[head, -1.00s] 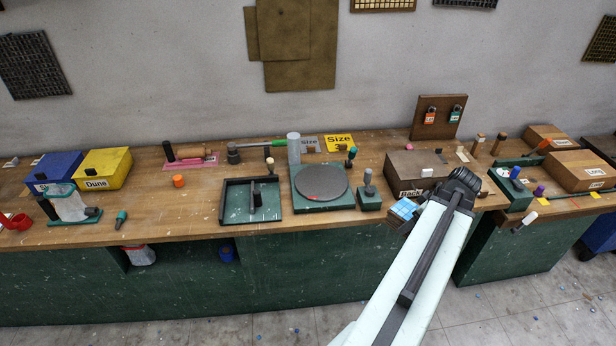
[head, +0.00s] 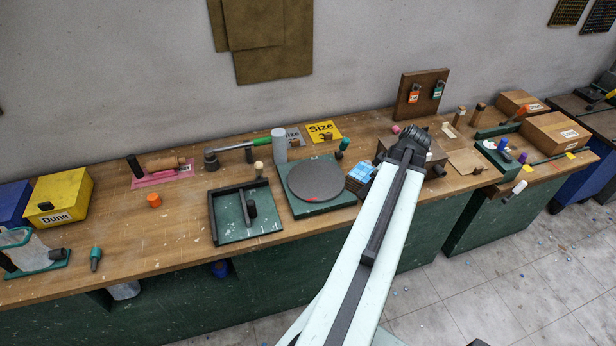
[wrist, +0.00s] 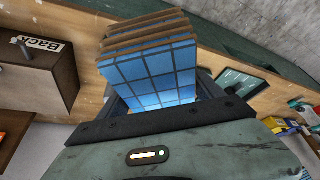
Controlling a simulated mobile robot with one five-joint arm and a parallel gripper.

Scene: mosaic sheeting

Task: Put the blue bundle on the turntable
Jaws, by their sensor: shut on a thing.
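The blue bundle (head: 360,173), a stack of blue gridded mosaic sheets with brown edges, shows just left of my arm in the head view. In the wrist view the bundle (wrist: 152,75) fills the space in front of my gripper (wrist: 165,103), which is shut on it. The bundle looks tilted there. The turntable is a dark grey round disc (head: 318,181) on a green square base (head: 300,207), just left of the bundle in the head view. Its top is bare, with a small red mark at the front edge. My arm hides the fingertips in the head view.
A black-rimmed tray (head: 214,222) stands left of the turntable, with a grey-white cylinder (head: 279,146) behind it. The brown "Back" box (wrist: 38,75) shows at left in the wrist view. A yellow "Dune" box (head: 62,196) stands far left. Bare bench lies around the orange cap (head: 154,200).

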